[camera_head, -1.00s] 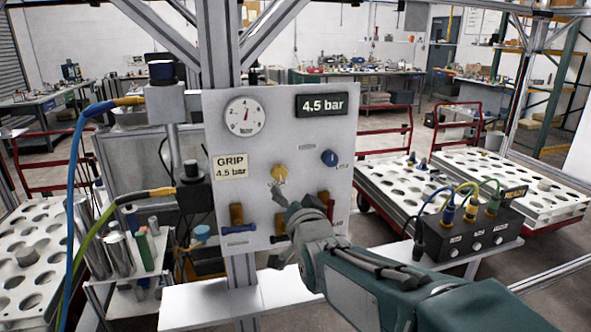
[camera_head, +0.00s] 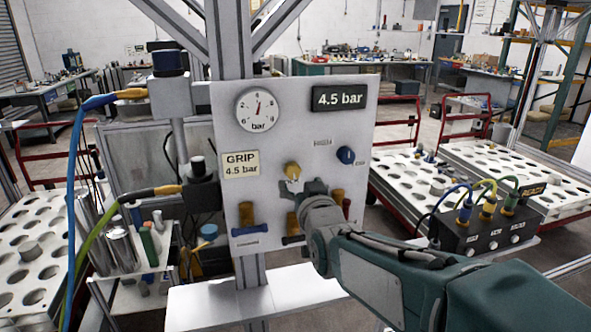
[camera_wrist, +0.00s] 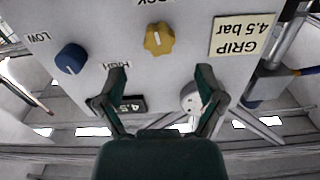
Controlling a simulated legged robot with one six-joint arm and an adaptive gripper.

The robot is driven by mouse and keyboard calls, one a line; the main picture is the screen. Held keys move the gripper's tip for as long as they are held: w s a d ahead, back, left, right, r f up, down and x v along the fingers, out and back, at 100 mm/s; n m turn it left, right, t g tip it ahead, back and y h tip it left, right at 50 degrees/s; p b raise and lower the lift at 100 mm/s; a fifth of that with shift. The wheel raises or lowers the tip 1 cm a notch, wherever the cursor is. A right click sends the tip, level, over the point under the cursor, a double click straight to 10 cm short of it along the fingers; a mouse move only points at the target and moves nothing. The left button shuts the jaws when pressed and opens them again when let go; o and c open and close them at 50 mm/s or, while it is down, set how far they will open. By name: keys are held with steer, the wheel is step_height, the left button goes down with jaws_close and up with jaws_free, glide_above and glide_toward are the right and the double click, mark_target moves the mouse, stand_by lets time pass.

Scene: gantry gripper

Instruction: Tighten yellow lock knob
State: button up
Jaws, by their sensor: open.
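The yellow lock knob (camera_head: 292,170) sits on the white upright panel (camera_head: 225,140), below the 4.5 bar display. It also shows as a lobed knob in the wrist view (camera_wrist: 158,38), where the picture is upside down. My gripper (camera_head: 304,187) is just in front of and below the knob in the head view, hiding part of the panel. In the wrist view my gripper (camera_wrist: 161,72) is open, its two fingers spread wide and empty. The knob lies beyond the fingertips, roughly centred between them, with no visible contact.
A blue knob (camera_head: 345,155) is right of the yellow one in the head view. A round gauge (camera_head: 257,109) and GRIP label (camera_head: 241,164) are on the panel's left. A black connector box (camera_head: 488,232) stands right.

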mark_target(294, 172)
steer(key=x, duration=0.6)
steer(key=shift+w+a+f, duration=0.1)
steer(key=shift+w, duration=0.25)
steer(key=c, duration=1.1)
